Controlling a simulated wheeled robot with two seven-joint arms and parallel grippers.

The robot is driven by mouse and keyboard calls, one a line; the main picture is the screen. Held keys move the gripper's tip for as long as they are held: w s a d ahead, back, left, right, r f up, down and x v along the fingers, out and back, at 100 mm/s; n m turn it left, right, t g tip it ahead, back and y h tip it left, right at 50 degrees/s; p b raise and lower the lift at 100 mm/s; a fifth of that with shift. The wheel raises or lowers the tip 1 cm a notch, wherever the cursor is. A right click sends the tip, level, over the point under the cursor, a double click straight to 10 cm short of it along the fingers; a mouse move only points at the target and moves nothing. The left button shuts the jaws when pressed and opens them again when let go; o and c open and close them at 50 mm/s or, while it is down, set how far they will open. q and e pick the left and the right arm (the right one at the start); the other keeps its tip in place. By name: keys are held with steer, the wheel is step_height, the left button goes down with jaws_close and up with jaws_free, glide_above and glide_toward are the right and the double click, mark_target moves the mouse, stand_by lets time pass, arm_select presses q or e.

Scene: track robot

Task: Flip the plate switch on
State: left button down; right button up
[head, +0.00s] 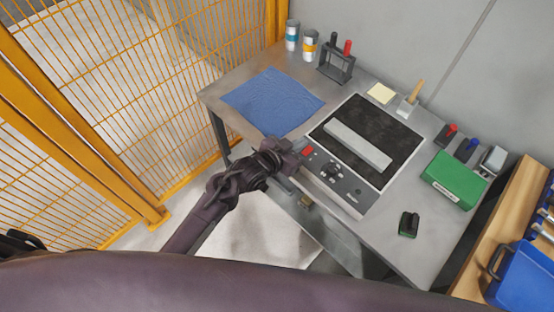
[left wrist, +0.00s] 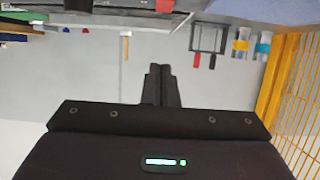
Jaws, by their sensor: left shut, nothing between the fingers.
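The hot plate has a dark top (head: 398,125) and a grey front panel with knobs (head: 332,170). A red switch (head: 308,151) sits at the panel's left end; whether it is on or off is too small to tell. A red piece (left wrist: 165,6), likely the same switch, shows at the top edge of the left wrist view. My left gripper (head: 298,146) is shut and empty, close beside the switch on its left; I cannot tell if they touch. In the left wrist view its fingers (left wrist: 162,72) are together. My right gripper is not in view.
A long grey block (head: 357,146) lies on the plate. A blue cloth (head: 272,101) lies to the left. Cans (head: 292,36) and a tool rack (head: 337,65) stand behind. A green box (head: 453,180) and a small dark-green object (head: 409,224) are to the right. A yellow fence (head: 130,90) borders the left.

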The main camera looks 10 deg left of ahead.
arm_select(q)
steer(key=s+a+b, duration=0.1)
steer(key=s+a, duration=0.4)
steer(key=s, duration=0.2)
steer(key=shift+s+a+r+b, duration=0.2)
steer(key=shift+s+a+b, duration=0.05)
steer(key=shift+s+b, duration=0.15)
steer(key=shift+f, duration=0.1)
steer(key=s+a+f+n+g+y, duration=0.1)
steer(key=s+a+f+y, duration=0.15)
steer(key=f, duration=0.65)
steer(key=s+a+f+n+g+y, duration=0.1)
steer(key=s+a+f+g, duration=0.15)
steer(key=f, duration=0.65)
steer(key=s+a+f+n+g+y, duration=0.1)
steer(key=s+a+f, duration=0.3)
steer(key=f, duration=0.4)
steer(key=s+a+f+n+g+y, duration=0.1)
steer(key=s+a+f+g+y, duration=0.1)
steer(key=s+f, duration=0.7)
steer(key=s+a+f+g+y+b, duration=0.1)
steer(key=s+a+f+g, duration=0.2)
steer(key=s+f, duration=0.6)
steer(key=s+a, duration=0.1)
steer(key=s, duration=0.7)
steer(key=shift+a+n+g+y, duration=0.35)
steer(key=shift+a+n, duration=0.05)
